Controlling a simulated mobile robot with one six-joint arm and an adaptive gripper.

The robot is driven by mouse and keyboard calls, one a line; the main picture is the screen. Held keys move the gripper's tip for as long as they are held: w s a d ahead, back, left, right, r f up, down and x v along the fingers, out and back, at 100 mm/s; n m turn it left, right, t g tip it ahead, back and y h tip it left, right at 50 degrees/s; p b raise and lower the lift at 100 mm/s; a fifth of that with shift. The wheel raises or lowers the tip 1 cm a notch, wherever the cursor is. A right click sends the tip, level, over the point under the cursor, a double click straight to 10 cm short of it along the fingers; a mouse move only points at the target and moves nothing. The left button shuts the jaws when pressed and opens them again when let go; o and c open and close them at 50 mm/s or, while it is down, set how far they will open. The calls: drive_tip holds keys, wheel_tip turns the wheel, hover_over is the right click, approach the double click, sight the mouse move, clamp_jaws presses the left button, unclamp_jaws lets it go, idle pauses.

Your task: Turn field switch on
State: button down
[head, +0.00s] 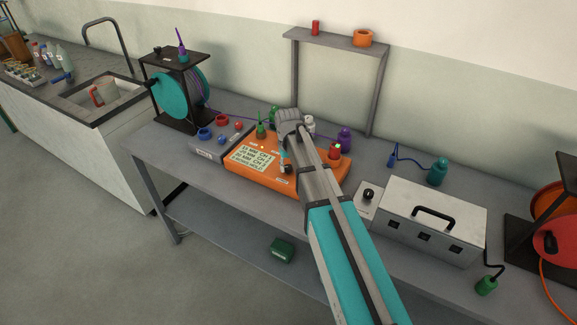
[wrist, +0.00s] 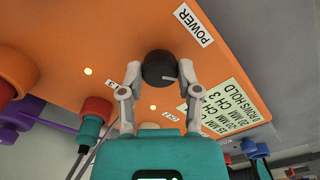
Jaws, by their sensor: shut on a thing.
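My gripper (wrist: 152,80) is shut on a black round knob (wrist: 158,68) on the orange box, with one finger on each side. The knob has a pale pointer mark that points right in the wrist view, and a white POWER label (wrist: 193,25) is beside it. In the head view my gripper (head: 285,157) is over the orange box (head: 240,165), and the knob (head: 287,169) shows just below it. Two small lamps (wrist: 88,71) on the box glow. I cannot read a field label in either view. Another black knob (head: 368,194) is on a small grey plate further right.
A white case (head: 432,215) with a black handle stands right of the orange box. A grey unit (head: 207,146) with red and blue rings is at its left. A shelf frame (head: 335,38) stands behind.

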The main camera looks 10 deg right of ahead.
drive_tip(key=m, duration=0.6)
drive_tip(key=shift+m, duration=0.3)
idle(0.4)
drive_tip(key=shift+c, duration=1.5)
unclamp_jaws()
